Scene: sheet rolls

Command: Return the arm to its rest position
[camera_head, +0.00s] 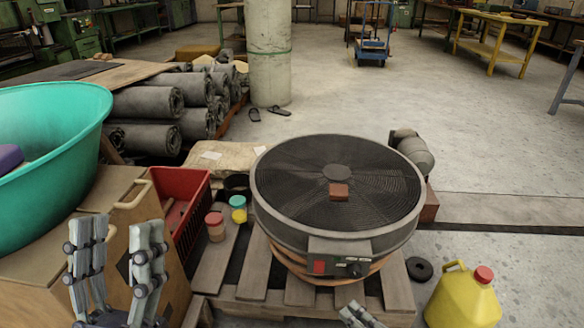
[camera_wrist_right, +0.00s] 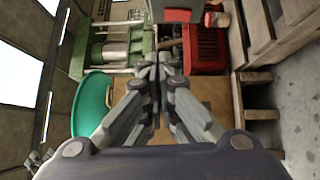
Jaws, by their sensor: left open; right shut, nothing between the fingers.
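My left gripper (camera_head: 118,228) shows at the lower left of the head view, its two grey fingers upright and apart, open and empty. It is in front of the brown cardboard box. My right gripper (camera_head: 358,316) shows only as fingertips at the bottom edge of the head view, near the front of the pallet. In the right wrist view its fingers (camera_wrist_right: 157,75) come together with nothing between them. The rest of both arms is mostly out of view.
A round heater-like fan (camera_head: 337,215) with a small brown block (camera_head: 339,191) on it stands on a wooden pallet (camera_head: 250,270). A red crate (camera_head: 205,205), a green tub (camera_head: 70,130) and a yellow jug (camera_head: 450,300) stand nearby. Open floor (camera_head: 400,95) lies behind.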

